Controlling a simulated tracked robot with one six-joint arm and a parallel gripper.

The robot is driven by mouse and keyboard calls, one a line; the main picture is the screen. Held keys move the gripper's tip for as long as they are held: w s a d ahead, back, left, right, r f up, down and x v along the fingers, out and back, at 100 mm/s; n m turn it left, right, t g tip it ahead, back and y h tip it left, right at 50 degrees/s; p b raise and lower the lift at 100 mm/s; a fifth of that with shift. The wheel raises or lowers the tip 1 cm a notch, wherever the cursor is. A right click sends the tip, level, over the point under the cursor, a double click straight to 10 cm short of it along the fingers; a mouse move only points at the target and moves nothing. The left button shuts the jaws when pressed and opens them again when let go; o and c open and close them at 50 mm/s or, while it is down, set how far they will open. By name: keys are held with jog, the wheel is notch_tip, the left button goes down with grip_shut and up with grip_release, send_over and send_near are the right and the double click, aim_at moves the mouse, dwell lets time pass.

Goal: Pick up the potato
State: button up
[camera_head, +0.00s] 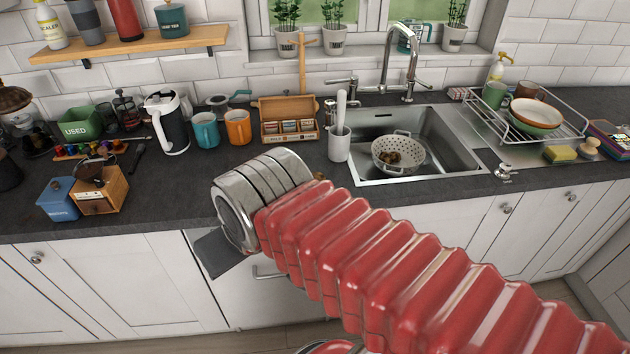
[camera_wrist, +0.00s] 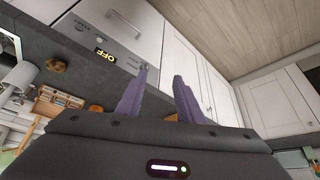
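My gripper (camera_wrist: 161,74) shows in the wrist view with its two purple fingers spread apart and nothing between them. The fingertips point at the cabinet fronts and the worktop's front edge. A rounded brown lump (camera_wrist: 55,66) that looks like a potato lies on the worktop, left of the fingers. I cannot tell which is the potato. In the head view my arm hides the fingers; a small brown bit (camera_head: 320,178) shows behind it. Brown lumps (camera_head: 390,157) sit in the colander.
The colander (camera_head: 405,142) is in the sink (camera_head: 450,160). A white utensil pot (camera_head: 339,145), a tea box (camera_head: 290,120), mugs (camera_head: 238,128) and a kettle (camera_head: 167,122) stand along the worktop (camera_head: 155,215). A wooden grinder (camera_head: 102,188) is at the left front. Cabinets lie below.

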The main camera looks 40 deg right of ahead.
jog(key=o, duration=0.3)
jog(key=shift+d+f+m, duration=0.1)
jog(key=shift+f+m, duration=0.1)
jog(key=shift+m, duration=0.1)
jog(key=o, duration=0.4)
jog(key=f+m+y, duration=0.1)
jog(key=m, duration=0.1)
jog(key=d+f+m+g, duration=0.1)
jog(key=f+m, duration=0.1)
jog(key=m, duration=0.1)
jog(key=w+d+f+m+y, duration=0.1)
jog(key=f+m, duration=0.1)
jog(key=shift+w+d+m+g+y, duration=0.1)
jog(key=shift+d+m+g+y, duration=0.05)
jog(key=shift+m+g+y, duration=0.15)
jog(key=shift+o, duration=0.2)
jog(key=w+d+f+m+t+y, duration=0.1)
jog(key=w+d+f+m+t, duration=0.15)
jog(key=d+m, duration=0.6)
jog(key=w+d+f+m+t+y, duration=0.1)
jog(key=w+d+m+t, duration=0.25)
jog(key=d+m, duration=0.55)
jog(key=s+d+m+t+h, duration=0.3)
jog(key=s+d+m+h, duration=0.1)
jog(key=d+m, duration=0.6)
jog(key=shift+s+d+f+t+h, duration=0.3)
jog(key=shift+s+d+f+h, duration=0.15)
jog(key=shift+d, duration=0.65)
jog(key=shift+w, duration=0.2)
